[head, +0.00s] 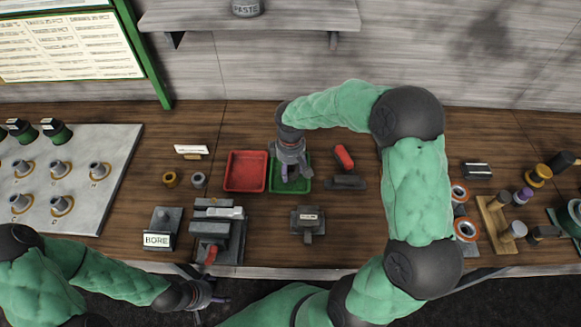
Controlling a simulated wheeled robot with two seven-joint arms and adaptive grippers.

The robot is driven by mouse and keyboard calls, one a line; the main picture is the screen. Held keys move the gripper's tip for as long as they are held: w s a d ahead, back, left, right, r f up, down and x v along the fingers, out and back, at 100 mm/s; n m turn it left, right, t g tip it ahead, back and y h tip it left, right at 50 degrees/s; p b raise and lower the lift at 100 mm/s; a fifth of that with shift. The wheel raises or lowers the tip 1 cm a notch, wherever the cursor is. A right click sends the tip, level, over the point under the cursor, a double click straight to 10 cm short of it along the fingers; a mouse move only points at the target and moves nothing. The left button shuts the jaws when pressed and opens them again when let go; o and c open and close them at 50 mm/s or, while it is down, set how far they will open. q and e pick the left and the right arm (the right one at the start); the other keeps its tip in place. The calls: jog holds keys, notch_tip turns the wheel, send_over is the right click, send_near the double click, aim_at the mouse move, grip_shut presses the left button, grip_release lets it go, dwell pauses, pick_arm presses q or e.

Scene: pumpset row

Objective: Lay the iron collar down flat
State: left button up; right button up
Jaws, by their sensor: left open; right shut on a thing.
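My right gripper (292,176) points down over the green tray (305,183) and is shut on a small piece. This appears to be the iron collar, but the fingers hide nearly all of it. I cannot tell its tilt or whether it touches the tray floor. My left gripper (208,298) is open and empty, low in front of the table's front edge, far from the tray. A grey ring (198,180) and a brass-coloured ring (169,179) lie on the table left of the trays, near a white label card (191,150).
A red tray (246,171) adjoins the green one. A BORE block (160,230), a dark fixture (218,230) and a small stand (308,220) stand in front. A red-handled tool (344,158) lies right of the tray, near my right arm. A grey pegged plate (75,175) fills the left.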

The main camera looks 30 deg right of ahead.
jog(key=shift+f, duration=0.35)
jog(key=o, duration=1.7)
jog(key=shift+c, duration=0.2)
notch_tip(320, 180, up, 12)
